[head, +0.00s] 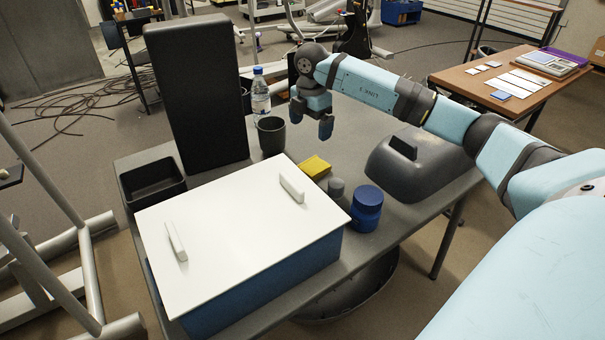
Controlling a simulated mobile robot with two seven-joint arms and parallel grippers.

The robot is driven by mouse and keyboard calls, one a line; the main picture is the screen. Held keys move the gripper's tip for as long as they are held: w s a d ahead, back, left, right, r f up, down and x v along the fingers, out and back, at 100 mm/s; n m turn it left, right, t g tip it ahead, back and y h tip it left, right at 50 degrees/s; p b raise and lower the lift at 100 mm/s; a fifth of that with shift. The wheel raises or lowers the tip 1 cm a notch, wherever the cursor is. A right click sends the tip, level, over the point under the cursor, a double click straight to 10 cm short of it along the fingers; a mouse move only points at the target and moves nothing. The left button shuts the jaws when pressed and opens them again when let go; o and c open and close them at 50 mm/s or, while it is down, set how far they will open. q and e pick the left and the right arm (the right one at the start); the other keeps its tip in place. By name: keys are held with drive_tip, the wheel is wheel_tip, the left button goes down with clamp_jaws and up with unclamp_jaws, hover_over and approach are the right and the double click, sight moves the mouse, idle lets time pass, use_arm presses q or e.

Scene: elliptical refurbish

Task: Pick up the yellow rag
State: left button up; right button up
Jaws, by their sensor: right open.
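The yellow rag (315,167) lies on the grey table, just behind the right back part of the white-lidded box. It looks like a small flat folded block. My right gripper (311,128) hangs above and behind the rag, pointing down, with its blue fingertips apart and nothing between them. It is clear of the rag. My left gripper is not in view.
A blue box with a white lid (240,235) fills the table's front. A tall black panel (197,95) stands left.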

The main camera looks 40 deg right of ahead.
drive_tip(key=f, duration=0.2)
drive_tip(key=b, duration=0.2)
hover_over(311, 167)
drive_tip(key=f, duration=0.7)
drive_tip(key=shift+a, duration=0.35)
drive_tip(key=shift+f, duration=0.65)
drive_tip(key=f, duration=0.1)
drive_tip(key=f+b, duration=0.1)
drive_tip(key=f, duration=0.1)
drive_tip(key=f+b, duration=0.1)
drive_tip(key=shift+d+f, duration=0.25)
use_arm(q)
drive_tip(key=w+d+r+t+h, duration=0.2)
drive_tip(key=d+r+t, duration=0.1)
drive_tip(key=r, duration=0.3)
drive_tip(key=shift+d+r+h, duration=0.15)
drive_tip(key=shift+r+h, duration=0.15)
use_arm(e)
drive_tip(key=c, duration=1)
